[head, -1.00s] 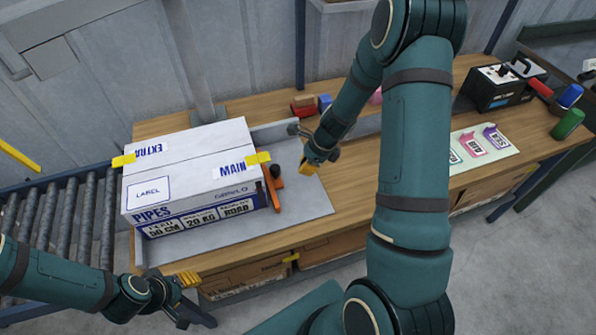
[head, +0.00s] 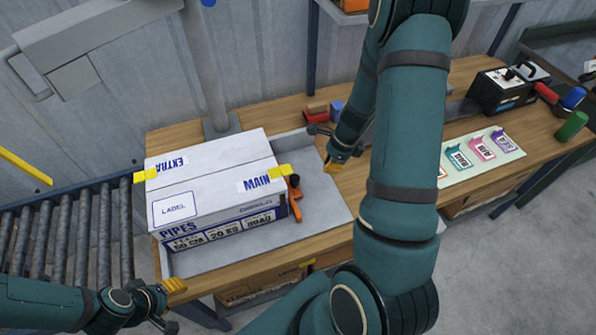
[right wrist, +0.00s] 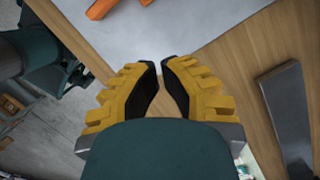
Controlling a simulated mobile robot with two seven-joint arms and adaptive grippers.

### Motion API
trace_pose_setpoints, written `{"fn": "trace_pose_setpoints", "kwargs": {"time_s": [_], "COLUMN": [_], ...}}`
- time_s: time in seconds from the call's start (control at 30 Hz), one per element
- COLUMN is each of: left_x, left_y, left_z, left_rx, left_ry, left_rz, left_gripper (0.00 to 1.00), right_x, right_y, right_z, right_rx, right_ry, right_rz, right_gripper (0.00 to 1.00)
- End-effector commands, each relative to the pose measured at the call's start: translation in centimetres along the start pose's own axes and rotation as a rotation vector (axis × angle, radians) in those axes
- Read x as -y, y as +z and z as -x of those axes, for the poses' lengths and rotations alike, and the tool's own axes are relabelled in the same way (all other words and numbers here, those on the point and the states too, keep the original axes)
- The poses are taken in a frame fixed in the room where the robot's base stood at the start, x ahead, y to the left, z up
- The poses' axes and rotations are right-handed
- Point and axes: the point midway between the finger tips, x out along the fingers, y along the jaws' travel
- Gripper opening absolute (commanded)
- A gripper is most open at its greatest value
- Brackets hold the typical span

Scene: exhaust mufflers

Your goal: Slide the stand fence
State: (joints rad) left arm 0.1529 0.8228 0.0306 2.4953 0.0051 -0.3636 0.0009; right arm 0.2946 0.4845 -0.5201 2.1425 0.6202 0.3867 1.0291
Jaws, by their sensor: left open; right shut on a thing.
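The white PIPES carton (head: 210,178) lies on a grey stand (head: 322,222) on the wooden bench. The orange fence (head: 295,207) with a dark knob (head: 294,181) stands on the stand, close beside the carton's right end. In the right wrist view, orange parts (right wrist: 103,8) show at the top edge. My right gripper (head: 336,165) is over the stand's right edge, apart from the fence. Its fingers (right wrist: 161,72) are drawn close together; what is between them I cannot make out. My left gripper (head: 170,306) is open and empty, in front of the carton's near left corner.
A roller conveyor (head: 60,240) adjoins the bench on the left. Red and blue blocks (head: 322,111) lie behind the stand. A label sheet (head: 483,155), a black device (head: 503,88) and coloured cylinders (head: 571,126) are on the right. A grey post (head: 207,60) rises behind the carton.

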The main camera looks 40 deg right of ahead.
Motion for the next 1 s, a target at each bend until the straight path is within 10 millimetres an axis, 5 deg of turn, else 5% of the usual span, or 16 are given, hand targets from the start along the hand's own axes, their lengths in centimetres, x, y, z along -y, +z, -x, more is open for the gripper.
{"fn": "trace_pose_setpoints", "kwargs": {"time_s": [0.57, 0.8, 1.0], "left_x": [1.1, 0.8, 0.8], "left_y": [0.4, 0.2, 0.3], "left_z": [-3.2, -2.4, -2.3], "left_rx": [-0.001, -0.001, 0.000], "left_ry": [-0.006, -0.005, -0.004], "left_rz": [0.000, 0.000, 0.000], "left_gripper": [0.47, 0.47, 0.47], "right_x": [-0.1, 0.0, 0.0], "right_y": [-0.1, 3.1, 3.9], "right_z": [-10.1, -10.6, -10.8], "right_rx": [0.000, 0.000, 0.000], "right_ry": [0.004, 0.001, 0.001], "right_rz": [-0.002, 0.003, 0.001], "right_gripper": [0.00, 0.00, 0.00]}}
